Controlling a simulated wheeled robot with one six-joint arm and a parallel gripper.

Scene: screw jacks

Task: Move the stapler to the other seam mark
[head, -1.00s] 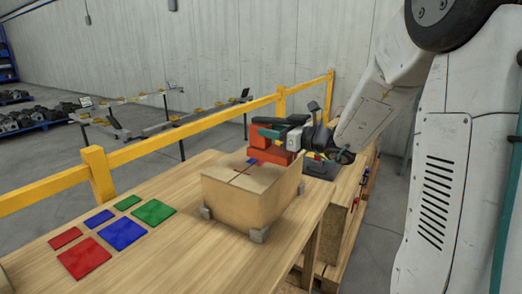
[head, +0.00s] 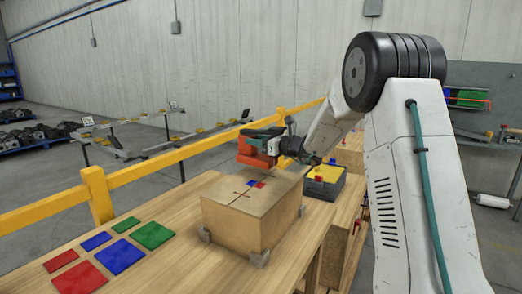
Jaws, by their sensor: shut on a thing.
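The stapler (head: 256,149), an orange-red body with a dark and teal top, is in my gripper (head: 281,143). My gripper is shut on it from the right. The stapler appears held above the far part of the cardboard box (head: 235,227), apart from its top. Blue and red marks (head: 256,184) show on the box top, and a small dark red mark (head: 241,194) lies nearer along the seam. The fingertips are small and partly hidden by the stapler.
The box stands on the wooden bench (head: 160,262) with grey corner blocks. Flat red, blue and green squares (head: 120,257) lie on the left. A dark case with a yellow top (head: 326,174) stands behind right. A yellow rail (head: 150,165) runs behind the bench.

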